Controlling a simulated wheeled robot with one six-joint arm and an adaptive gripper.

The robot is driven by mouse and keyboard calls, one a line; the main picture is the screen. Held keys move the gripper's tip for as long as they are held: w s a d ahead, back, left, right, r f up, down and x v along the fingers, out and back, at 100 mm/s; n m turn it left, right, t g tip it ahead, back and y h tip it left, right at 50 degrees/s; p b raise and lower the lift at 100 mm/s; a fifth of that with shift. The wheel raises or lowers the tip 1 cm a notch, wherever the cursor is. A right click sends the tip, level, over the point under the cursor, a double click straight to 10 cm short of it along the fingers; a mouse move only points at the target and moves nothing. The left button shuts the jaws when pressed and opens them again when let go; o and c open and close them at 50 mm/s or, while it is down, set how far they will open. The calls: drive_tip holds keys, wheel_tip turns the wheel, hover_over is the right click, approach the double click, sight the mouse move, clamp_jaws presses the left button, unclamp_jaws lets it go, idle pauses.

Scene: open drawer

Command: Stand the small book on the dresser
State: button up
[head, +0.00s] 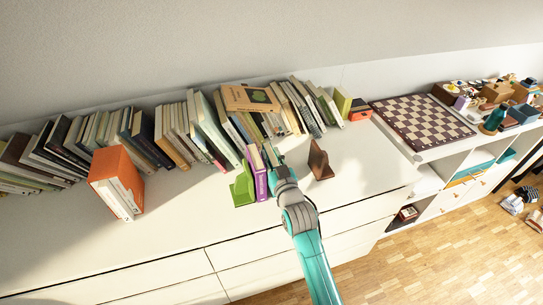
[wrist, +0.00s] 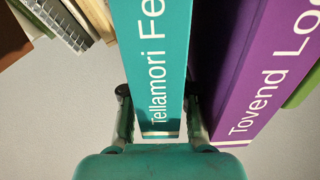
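The small teal book (wrist: 160,60) is upright between the fingers of my gripper (wrist: 160,105), which appear to touch both its sides. In the head view, my gripper (head: 276,170) covers most of the teal book (head: 270,154). A purple book (head: 258,178) stands close beside it on the left, and shows at the right in the wrist view (wrist: 265,85). A green bookend (head: 241,188) is on the purple book's far side. All are over the white dresser top (head: 190,215). I cannot tell whether the teal book's base touches the dresser.
A brown bookend (head: 319,161) stands to the right, with clear space before it. A leaning row of books (head: 190,125) lines the wall behind. An orange box with white books (head: 117,182) is at the left. A chessboard (head: 422,122) lies on a lower shelf at right.

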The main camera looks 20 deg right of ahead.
idle(0.3)
drive_tip(key=s, duration=1.2)
drive_tip(key=shift+r, duration=0.15)
drive_tip(key=s+f+g, duration=0.1)
drive_tip(key=s+f, duration=0.3)
drive_tip(key=s, duration=0.7)
drive_tip(key=s+f+g, duration=0.1)
drive_tip(key=s+f, duration=0.3)
drive_tip(key=s, duration=0.8)
drive_tip(key=s+r, duration=0.2)
drive_tip(key=s, duration=0.7)
drive_tip(key=s+r+g, duration=0.1)
drive_tip(key=s+r, duration=0.1)
drive_tip(key=s, duration=0.7)
drive_tip(key=shift+s, duration=0.4)
drive_tip(key=shift+o, duration=0.4)
drive_tip(key=shift+r, duration=0.1)
drive_tip(key=shift+d, duration=0.15)
